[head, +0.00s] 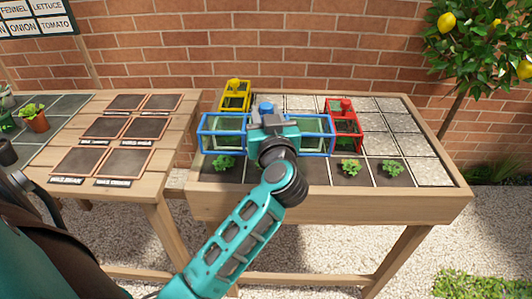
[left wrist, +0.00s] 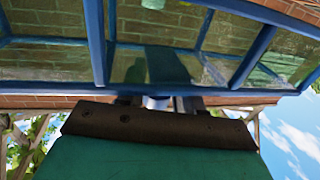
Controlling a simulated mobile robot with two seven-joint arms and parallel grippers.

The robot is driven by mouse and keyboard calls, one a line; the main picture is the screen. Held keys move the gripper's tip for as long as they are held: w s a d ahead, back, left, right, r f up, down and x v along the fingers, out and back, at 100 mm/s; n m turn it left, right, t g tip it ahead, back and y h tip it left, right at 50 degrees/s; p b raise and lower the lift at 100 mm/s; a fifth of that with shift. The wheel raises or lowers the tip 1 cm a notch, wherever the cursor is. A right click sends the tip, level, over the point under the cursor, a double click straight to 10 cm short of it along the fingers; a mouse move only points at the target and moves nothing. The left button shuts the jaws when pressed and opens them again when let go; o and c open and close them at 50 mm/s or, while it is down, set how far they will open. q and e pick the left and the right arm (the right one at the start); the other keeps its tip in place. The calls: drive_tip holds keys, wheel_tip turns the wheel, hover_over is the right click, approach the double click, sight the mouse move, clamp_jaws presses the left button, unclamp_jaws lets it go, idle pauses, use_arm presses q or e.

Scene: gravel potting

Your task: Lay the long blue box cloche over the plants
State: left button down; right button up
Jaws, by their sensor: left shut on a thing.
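The long blue box cloche (head: 222,134) has clear panes and a blue frame. My left gripper (head: 268,120) is shut on its top, at the middle. In the left wrist view the cloche's blue frame (left wrist: 95,40) fills the upper part, close to the jaws. The cloche lies crosswise just behind the front row of the planting bed; I cannot tell its exact height. Green plants show in the front row: one at the left (head: 223,163), one right of centre (head: 351,169) and one further right (head: 391,169). My arm hides part of that row. My right gripper is out of view.
A yellow cloche (head: 234,97) stands behind the blue one, and a red cloche (head: 344,120) stands close to its right end. Pale gravel squares (head: 385,121) fill the bed's right side. A slatted side table (head: 188,118) with dark labelled panels stands left.

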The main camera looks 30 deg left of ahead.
use_arm(q)
drive_tip(key=shift+f, duration=0.95)
wheel_tip(320, 180, down, 5)
drive_tip(key=b, duration=0.3)
drive_tip(key=shift+f, duration=0.35)
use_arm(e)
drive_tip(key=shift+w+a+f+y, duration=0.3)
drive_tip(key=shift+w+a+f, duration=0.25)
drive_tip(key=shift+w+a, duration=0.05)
use_arm(q)
drive_tip(key=c, duration=1.2)
unclamp_jaws()
drive_tip(key=shift+f, duration=0.15)
drive_tip(key=o, duration=0.5)
drive_tip(key=shift+c, duration=0.2)
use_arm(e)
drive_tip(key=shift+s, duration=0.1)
